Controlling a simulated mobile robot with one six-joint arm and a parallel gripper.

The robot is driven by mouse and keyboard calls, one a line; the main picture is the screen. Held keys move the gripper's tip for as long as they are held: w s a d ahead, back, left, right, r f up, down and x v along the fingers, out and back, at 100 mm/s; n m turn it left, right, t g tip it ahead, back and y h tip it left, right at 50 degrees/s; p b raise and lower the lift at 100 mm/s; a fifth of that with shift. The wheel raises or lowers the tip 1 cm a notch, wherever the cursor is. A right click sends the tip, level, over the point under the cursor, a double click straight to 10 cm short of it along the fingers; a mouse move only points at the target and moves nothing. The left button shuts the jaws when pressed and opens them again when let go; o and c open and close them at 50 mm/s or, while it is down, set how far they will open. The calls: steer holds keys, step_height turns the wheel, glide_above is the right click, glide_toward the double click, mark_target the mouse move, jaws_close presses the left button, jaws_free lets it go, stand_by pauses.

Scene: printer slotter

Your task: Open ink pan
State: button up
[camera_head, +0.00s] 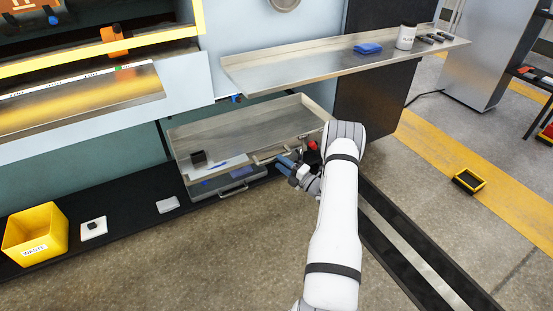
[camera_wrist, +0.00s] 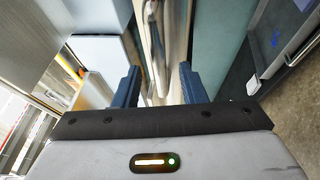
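The ink pan appears to be the wide steel tray (camera_head: 245,128) under the metal shelf. A bar-like handle (camera_head: 268,156) shows at its front right, partly hidden by my gripper. My gripper (camera_head: 284,163) is at the front right of the pan, close to this handle. In the wrist view my gripper's two blue fingers (camera_wrist: 160,86) stand well apart. A shiny metal bar or edge (camera_wrist: 168,40) shows beyond the gap between them. I cannot tell whether the fingers touch it.
A grey drawer unit (camera_head: 229,182) with its own handle sits below the pan. A yellow waste bin (camera_head: 35,233) stands at left on the black base strip. The metal shelf (camera_head: 300,64) overhangs above, with a blue cloth (camera_head: 368,48) and a jar (camera_head: 406,37). Floor in front is free.

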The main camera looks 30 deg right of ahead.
steer(key=v, duration=0.4)
steer(key=shift+p, duration=0.3)
